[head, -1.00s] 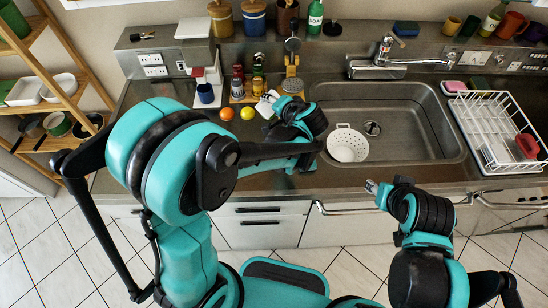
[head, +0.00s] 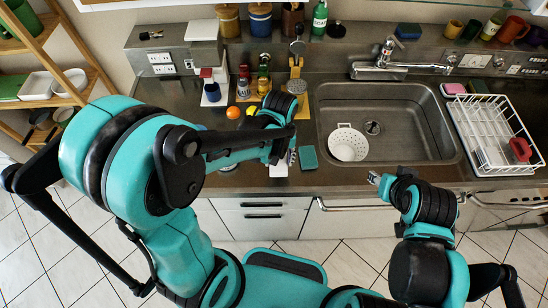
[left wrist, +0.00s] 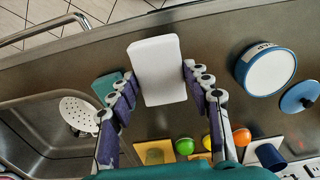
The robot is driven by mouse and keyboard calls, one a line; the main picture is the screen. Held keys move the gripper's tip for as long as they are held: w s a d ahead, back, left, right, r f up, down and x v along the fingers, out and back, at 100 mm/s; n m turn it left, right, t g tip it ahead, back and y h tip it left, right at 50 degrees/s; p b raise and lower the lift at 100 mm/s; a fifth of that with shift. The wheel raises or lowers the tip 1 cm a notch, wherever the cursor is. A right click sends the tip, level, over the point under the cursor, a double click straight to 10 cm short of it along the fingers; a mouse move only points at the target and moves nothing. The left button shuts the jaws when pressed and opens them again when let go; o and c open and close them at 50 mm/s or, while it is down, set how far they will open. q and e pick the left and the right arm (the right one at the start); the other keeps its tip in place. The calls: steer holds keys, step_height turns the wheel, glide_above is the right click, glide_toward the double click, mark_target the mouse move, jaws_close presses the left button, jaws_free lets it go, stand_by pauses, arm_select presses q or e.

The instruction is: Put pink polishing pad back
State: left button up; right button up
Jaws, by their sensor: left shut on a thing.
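A pink pad (head: 453,88) lies at the back right of the sink, left of the dish rack's far corner. My left gripper (head: 281,158) is above the counter near its front edge, left of the sink. In the left wrist view it is shut on a white rectangular block (left wrist: 158,68); a sliver of the block (head: 278,170) shows in the head view. I cannot tell whether this block has a pink side. A teal pad (head: 308,157) lies on the counter beside it. My right gripper (head: 374,181) is at the front edge of the sink; its jaws are too small to read.
The sink (head: 400,140) holds a white colander (head: 348,143). A white dish rack (head: 480,140) with a red item stands right. In the left wrist view, a blue-rimmed canister (left wrist: 266,70) and its lid (left wrist: 301,97) are near the gripper. Fruit and bottles stand behind.

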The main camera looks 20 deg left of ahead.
arm_select(q)
steer(key=w+a+f, duration=0.1)
steer(key=w+f, duration=0.1)
steer(key=w, duration=0.1)
steer(key=w+a+f, duration=0.1)
steer(key=shift+w+a+b, duration=0.25)
steer(key=shift+a+b, duration=0.1)
step_height(320, 180, down, 4)
steer(key=shift+f+b, duration=0.1)
steer(key=shift+b, duration=0.45)
steer(key=shift+c, duration=0.3)
steer(key=o, duration=1.1)
step_height(320, 180, up, 11)
steer(key=p, duration=0.3)
steer(key=s+a+r+m+t, duration=0.1)
steer(key=s+r+t, duration=0.1)
steer(key=s+r, duration=0.1)
steer(key=s+a+r+m+t, duration=0.1)
steer(key=s+a+r+t, duration=0.1)
steer(key=s+r, duration=0.1)
steer(key=s+a+r+m+t, duration=0.1)
steer(key=s+r+t, duration=0.2)
steer(key=s+r, duration=0.1)
steer(key=shift+s+a, duration=0.15)
steer(key=shift+a, duration=0.2)
